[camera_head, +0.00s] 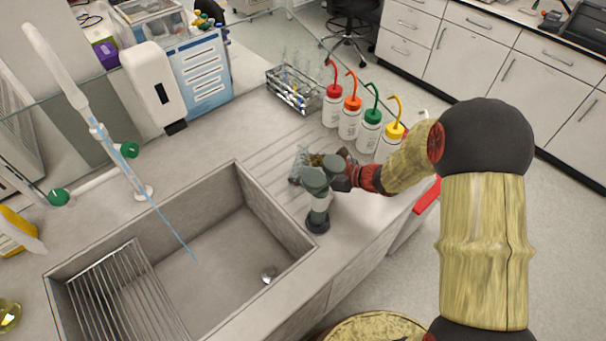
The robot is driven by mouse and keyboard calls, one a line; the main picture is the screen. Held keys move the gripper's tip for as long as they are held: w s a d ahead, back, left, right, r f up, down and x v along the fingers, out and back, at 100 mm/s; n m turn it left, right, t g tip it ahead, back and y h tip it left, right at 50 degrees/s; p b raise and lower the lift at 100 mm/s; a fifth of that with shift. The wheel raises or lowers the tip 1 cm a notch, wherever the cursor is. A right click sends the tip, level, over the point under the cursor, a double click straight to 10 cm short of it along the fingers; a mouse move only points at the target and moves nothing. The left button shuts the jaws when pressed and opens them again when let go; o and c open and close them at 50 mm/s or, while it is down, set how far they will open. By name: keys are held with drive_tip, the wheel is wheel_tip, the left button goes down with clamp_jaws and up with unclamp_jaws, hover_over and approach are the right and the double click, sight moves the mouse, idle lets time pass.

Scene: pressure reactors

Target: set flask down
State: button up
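My gripper (338,167) is at the end of my arm, low over the counter to the right of the sink. A small clear glass vessel (299,161), which may be the flask, shows just left of the gripper. Something yellow-brown is between them. A grey-green two-headed fixture on a dark base stands in front and hides much of the fingers. I cannot tell whether the fingers are shut on the glass, or whether its bottom touches the counter. Another glass vessel with yellow liquid (9,314) is cut off at the left edge.
The grey-green fixture (318,207) stands at the sink's right edge. Several wash bottles with coloured caps (350,121) and a wire rack of tubes (292,90) stand behind. The sink (222,247) opens to the left. Ribbed counter (262,150) is free left of the glass.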

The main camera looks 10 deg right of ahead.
drive_tip(key=shift+f, duration=0.4)
drive_tip(key=shift+f, duration=0.15)
drive_tip(key=o, duration=1.2)
